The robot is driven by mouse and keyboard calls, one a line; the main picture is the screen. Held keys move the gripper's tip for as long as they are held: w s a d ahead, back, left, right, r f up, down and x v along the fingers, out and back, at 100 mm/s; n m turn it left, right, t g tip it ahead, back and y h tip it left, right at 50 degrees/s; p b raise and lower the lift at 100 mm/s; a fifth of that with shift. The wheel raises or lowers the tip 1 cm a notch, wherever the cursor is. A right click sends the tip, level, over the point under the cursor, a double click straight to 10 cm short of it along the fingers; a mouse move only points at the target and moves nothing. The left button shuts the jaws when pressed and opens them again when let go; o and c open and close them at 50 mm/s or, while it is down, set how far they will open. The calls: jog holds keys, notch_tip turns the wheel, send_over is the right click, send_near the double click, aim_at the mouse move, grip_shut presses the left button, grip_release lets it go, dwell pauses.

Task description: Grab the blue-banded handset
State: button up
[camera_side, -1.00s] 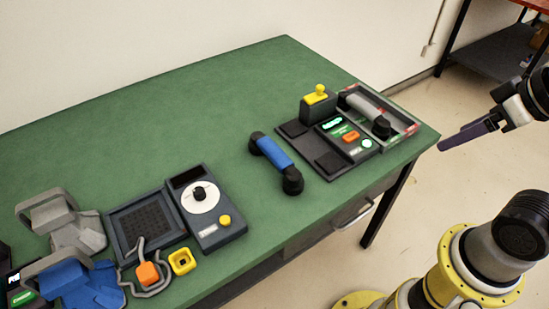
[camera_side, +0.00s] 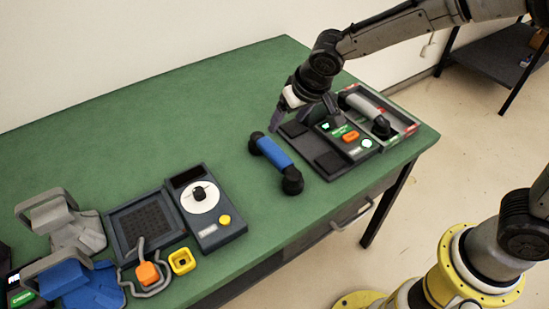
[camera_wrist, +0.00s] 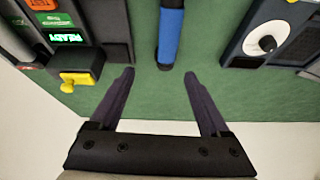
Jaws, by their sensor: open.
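The blue-banded handset (camera_side: 274,152) lies on the green table, left of the black phone base, with dark round ends and a blue middle. In the wrist view its blue band (camera_wrist: 171,35) shows at the top, ahead of and between my fingers, not between the fingertips. My gripper (camera_side: 277,117) is above the table near the handset's far end, apart from it. In the wrist view my gripper (camera_wrist: 158,75) is open and empty, its two dark fingers spread.
The black phone base (camera_side: 350,135) with lit display stands right of the handset, beside a tray holding a grey-banded handset (camera_side: 365,108). A dial unit (camera_side: 208,210) and a speaker panel stand to the left. A yellow knob (camera_wrist: 78,79) shows left of my fingers. Bare green table lies behind.

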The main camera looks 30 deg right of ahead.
aim_at(276, 151)
jog(key=f, duration=0.1)
jog(key=a+f, duration=0.1)
jog(key=f, duration=0.1)
jog(key=shift+s+a+g, duration=0.3)
jog(key=shift+s, duration=0.1)
jog(key=x, duration=0.6)
jog(key=shift+w+f, duration=0.2)
jog(key=shift+f, duration=0.15)
jog(key=shift+x, duration=3.25)
jog(key=shift+r, duration=0.1)
jog(key=shift+f, duration=0.25)
grip_shut()
